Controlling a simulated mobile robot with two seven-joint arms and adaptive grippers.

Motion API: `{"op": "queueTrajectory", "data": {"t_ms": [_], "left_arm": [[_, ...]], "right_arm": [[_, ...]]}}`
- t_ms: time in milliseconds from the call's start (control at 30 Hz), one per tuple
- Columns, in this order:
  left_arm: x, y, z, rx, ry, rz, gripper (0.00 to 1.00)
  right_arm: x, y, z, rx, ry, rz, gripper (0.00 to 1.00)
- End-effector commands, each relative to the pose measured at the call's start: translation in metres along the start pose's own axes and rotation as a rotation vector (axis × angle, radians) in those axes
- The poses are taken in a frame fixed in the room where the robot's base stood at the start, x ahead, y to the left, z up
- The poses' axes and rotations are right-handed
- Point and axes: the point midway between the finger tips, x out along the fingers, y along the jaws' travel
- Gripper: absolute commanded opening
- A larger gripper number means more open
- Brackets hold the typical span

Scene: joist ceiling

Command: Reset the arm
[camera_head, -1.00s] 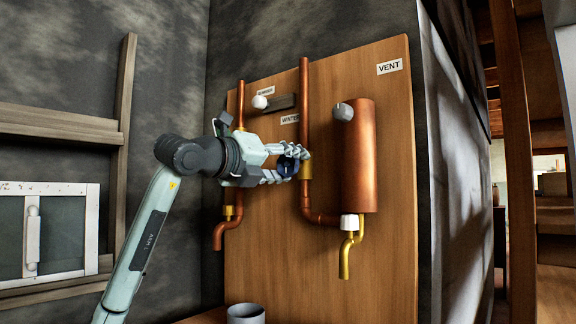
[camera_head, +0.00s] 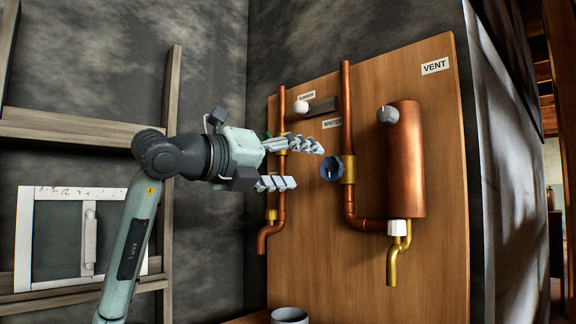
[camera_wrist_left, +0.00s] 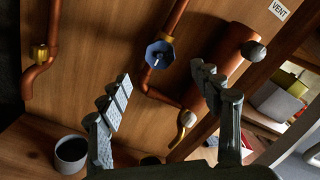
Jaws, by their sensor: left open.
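My left gripper (camera_head: 308,165) is open and empty in the head view, in front of the wooden panel. Its fingers point right, toward a dark blue valve knob (camera_head: 331,168) on the middle copper pipe (camera_head: 347,110). A gap shows between the fingertips and the knob. In the left wrist view the two fingers (camera_wrist_left: 163,100) are spread apart, and the blue knob (camera_wrist_left: 160,54) shows beyond them with nothing gripped. My right gripper is in neither view.
The wooden panel (camera_head: 430,260) carries a copper tank (camera_head: 406,160) with a grey knob (camera_head: 387,118), a white-knobbed lever (camera_head: 302,107) and a VENT label (camera_head: 435,66). A grey cup (camera_head: 289,315) stands below. A framed window (camera_head: 75,240) is at left.

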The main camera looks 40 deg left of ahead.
Motion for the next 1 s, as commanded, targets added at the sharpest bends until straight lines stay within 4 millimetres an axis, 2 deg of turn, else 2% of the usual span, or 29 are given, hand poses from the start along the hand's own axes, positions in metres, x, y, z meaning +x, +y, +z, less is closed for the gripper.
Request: {"op": "queueTrajectory", "data": {"t_ms": [100,233,833,933,1000], "left_arm": [[-0.014,0.0,0.0,-0.001,0.0,0.0,0.65],[-0.021,0.0,-0.001,0.0,0.001,0.002,0.65],[-0.021,-0.001,-0.002,-0.002,0.008,-0.003,0.65],[-0.008,-0.008,-0.016,-0.012,0.062,-0.033,0.65],[0.008,-0.017,-0.038,-0.033,0.139,-0.079,0.65]], "right_arm": [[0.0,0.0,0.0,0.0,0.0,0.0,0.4],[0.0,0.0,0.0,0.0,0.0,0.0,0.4],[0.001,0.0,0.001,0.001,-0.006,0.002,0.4],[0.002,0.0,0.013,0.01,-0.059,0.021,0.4],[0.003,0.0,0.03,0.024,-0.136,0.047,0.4]]}}
